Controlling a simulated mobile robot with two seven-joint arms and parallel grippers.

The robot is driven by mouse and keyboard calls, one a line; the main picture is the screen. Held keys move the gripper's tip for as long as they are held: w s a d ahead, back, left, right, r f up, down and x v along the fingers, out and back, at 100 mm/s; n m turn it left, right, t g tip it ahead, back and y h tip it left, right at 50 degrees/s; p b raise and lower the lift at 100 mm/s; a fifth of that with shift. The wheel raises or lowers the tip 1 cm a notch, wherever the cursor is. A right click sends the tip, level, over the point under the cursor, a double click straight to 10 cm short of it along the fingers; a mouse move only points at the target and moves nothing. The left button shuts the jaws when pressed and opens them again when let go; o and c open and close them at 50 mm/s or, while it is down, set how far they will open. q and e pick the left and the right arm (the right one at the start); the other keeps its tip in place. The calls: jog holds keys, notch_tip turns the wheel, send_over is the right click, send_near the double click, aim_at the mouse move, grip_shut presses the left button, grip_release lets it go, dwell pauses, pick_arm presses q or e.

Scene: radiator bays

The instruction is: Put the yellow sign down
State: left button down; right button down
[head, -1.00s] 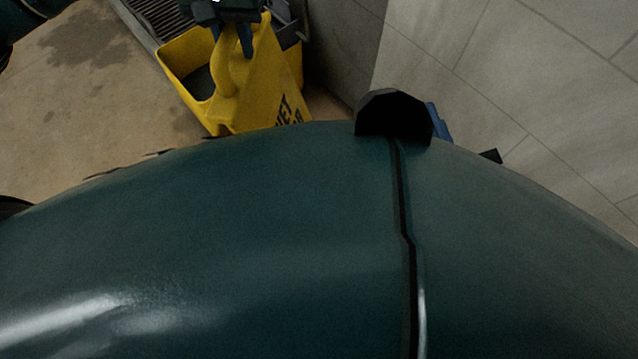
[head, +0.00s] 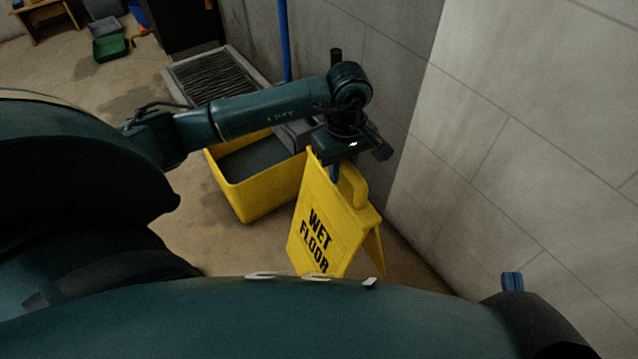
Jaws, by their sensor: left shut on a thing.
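The yellow sign (head: 325,228) reads "WET FLOOR" and is a folding A-shape with a handle loop at its top. My left gripper (head: 335,172) is at the sign's top edge and is shut on it. The sign hangs roughly upright with its two panels slightly spread. Its lower edge is partly hidden behind my body, so I cannot tell whether it touches the floor. My right gripper is not clearly seen; only a small blue tip (head: 512,282) shows at the lower right, by a dark part of mine.
A yellow mop bucket (head: 250,190) stands just behind and left of the sign. A floor grate (head: 212,76) and a blue pole (head: 284,40) are behind it. A tiled wall (head: 500,120) closes the right side. A green tray (head: 110,48) lies far left.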

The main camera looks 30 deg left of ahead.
pick_arm(q)
jog(key=shift+s+a+f+n, duration=0.1)
jog(key=shift+a+f+n, duration=0.1)
jog(key=shift+f+n, duration=0.4)
notch_tip(320, 180, down, 5)
jog(key=shift+f+b, duration=0.15)
jog(key=shift+b, duration=0.65)
notch_tip(320, 180, down, 5)
jog(key=shift+r+b, duration=0.2)
jog(key=shift+b, duration=0.65)
pick_arm(e)
jog(key=shift+w+a+r+t+y, duration=0.15)
jog(key=shift+a+t+y, duration=0.1)
jog(key=shift+t+y, duration=0.15)
pick_arm(q)
jog(key=c, duration=1.2)
grip_release()
